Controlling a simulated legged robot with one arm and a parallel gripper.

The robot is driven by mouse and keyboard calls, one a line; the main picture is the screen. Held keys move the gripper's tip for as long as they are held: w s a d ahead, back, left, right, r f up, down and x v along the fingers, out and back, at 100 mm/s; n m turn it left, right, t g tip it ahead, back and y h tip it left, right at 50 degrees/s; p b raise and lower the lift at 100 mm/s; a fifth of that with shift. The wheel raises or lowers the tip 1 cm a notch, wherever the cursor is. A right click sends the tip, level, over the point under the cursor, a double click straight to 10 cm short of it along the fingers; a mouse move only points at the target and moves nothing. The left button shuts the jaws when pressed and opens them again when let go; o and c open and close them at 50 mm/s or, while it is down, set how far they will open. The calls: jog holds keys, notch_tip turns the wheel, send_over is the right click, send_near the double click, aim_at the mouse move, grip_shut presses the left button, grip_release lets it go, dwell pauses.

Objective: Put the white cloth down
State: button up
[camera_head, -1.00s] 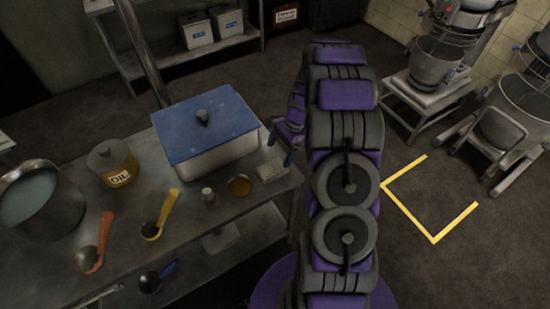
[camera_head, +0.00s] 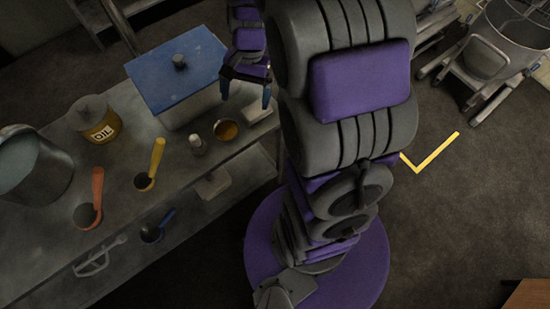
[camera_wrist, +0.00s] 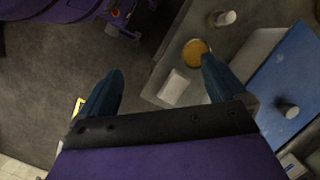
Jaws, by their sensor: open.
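The white cloth (camera_head: 258,113), a small folded pale block, lies on the metal table's right end, beside the bowl of amber liquid (camera_head: 226,130). In the wrist view the cloth (camera_wrist: 173,87) lies flat on the table near its edge. My gripper (camera_head: 245,96) is open and empty, with its blue fingers spread. It appears above the table near the cloth, apart from it. In the wrist view my gripper (camera_wrist: 160,68) shows the cloth below, between the fingers and nearer the right one.
The metal table (camera_head: 50,245) also holds a blue-lidded container (camera_head: 165,70), an oil tin (camera_head: 97,120), a large pot (camera_head: 35,165), a small shaker (camera_head: 197,144) and several ladles. Open floor (camera_head: 440,230) lies to the right, with a yellow floor marking (camera_head: 430,155).

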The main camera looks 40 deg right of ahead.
jog(key=s+a+r+n+h, duration=0.1)
jog(key=s+a+r+n, duration=0.1)
jog(key=s, duration=0.5)
jog(key=s+a+r+n+h, duration=0.1)
jog(key=s+a+r+n, duration=0.1)
jog(key=s+n, duration=0.2)
jog(key=s+a+r+n, duration=0.1)
jog(key=s+a+n, duration=0.1)
jog(key=s, duration=0.8)
jog(key=shift+s+r+n+h, duration=0.3)
jog(key=shift+r+n+h, duration=0.1)
jog(key=shift+n, duration=0.4)
jog(key=shift+d, duration=0.15)
